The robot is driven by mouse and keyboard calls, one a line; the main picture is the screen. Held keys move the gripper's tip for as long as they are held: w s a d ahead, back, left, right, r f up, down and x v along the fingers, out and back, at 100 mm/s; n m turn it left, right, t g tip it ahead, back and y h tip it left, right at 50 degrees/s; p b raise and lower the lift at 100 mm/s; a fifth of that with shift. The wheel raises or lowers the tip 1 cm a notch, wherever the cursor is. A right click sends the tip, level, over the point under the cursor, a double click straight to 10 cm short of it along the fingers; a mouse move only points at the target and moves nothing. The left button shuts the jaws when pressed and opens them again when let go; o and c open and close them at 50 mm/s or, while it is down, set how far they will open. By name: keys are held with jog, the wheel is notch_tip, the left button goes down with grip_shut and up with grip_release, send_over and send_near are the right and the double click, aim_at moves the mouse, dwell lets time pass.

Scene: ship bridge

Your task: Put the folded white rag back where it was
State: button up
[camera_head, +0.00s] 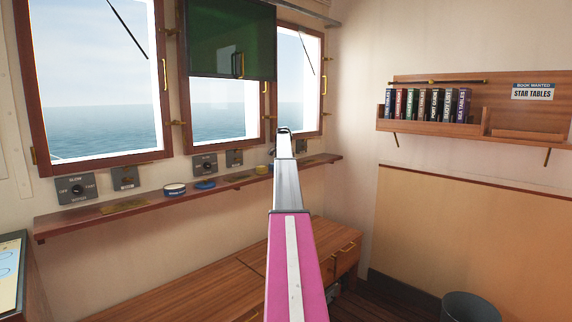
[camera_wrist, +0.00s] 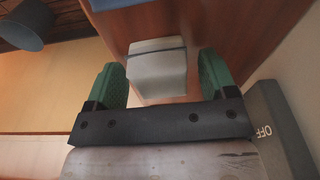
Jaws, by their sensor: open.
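A folded white rag (camera_wrist: 158,75) with a thin dark blue-grey stripe shows in the wrist view, on or just above a brown wooden surface. My gripper (camera_wrist: 163,80) has green-padded fingers, spread open with one on each side of the rag. A gap shows beside each finger, so neither appears to press on it. In the head view my arm reaches up toward the window ledge (camera_head: 110,211), and its far end (camera_head: 284,140) is small. I cannot make out the rag there; the arm may hide it.
On the ledge are a white tin (camera_head: 175,189), a blue item (camera_head: 205,184) and a yellow one (camera_head: 261,169). Switch panels (camera_head: 76,189) line the wall above. A bookshelf (camera_head: 403,125) hangs at right. A grey bin (camera_head: 470,307) stands on the floor.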

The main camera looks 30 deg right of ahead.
notch_tip(320, 180, up, 11)
jog(key=a, duration=0.2)
jog(key=shift+s, duration=0.4)
